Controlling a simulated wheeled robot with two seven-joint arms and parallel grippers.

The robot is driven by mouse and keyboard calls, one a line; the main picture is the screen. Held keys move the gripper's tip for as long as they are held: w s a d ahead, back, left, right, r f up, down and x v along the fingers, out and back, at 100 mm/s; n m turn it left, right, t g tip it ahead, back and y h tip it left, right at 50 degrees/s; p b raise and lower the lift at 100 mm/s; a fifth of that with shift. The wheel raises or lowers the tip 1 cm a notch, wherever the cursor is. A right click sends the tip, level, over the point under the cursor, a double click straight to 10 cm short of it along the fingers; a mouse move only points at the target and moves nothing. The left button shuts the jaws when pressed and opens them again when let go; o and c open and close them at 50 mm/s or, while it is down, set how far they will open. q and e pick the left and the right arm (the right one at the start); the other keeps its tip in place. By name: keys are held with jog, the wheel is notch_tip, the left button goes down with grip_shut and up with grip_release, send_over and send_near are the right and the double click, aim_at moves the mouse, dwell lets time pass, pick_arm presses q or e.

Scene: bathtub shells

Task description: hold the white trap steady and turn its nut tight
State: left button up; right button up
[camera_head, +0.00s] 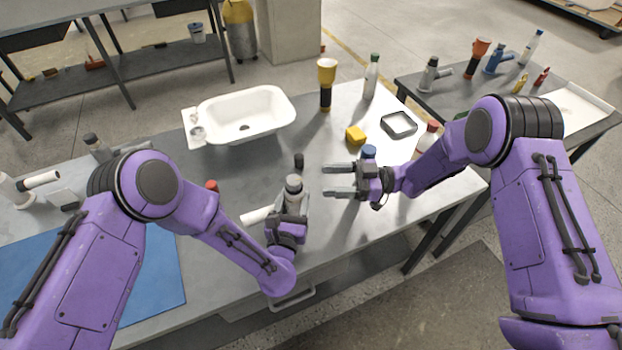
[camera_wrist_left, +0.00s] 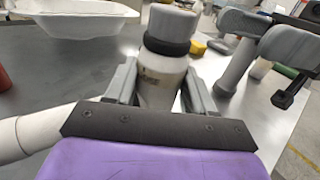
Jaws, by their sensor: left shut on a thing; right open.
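The white trap (camera_wrist_left: 160,82) stands upright between the fingers of my left gripper (camera_head: 291,207), which is shut on its body. Its white side pipe (camera_head: 256,215) points left. A pale grey nut (camera_wrist_left: 172,24) sits on its top above a dark ring; the nut also shows in the head view (camera_head: 293,181). My right gripper (camera_head: 338,180) is open and empty, a little right of the trap, with its fingers pointing left toward it. I cannot tell how tight the nut is. The left fingers partly hide the trap's lower body.
A white basin (camera_head: 245,115) lies at the back left of the grey table (camera_head: 230,170). A yellow block (camera_head: 355,135), a black frame (camera_head: 398,124) and a blue-capped thing (camera_head: 369,151) stand near my right gripper. A small dark object (camera_head: 298,161) is behind the trap.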

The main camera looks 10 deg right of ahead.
jog(key=shift+d, duration=0.35)
pick_arm(q)
jog(key=o, duration=1.2)
jog(key=shift+s, duration=0.1)
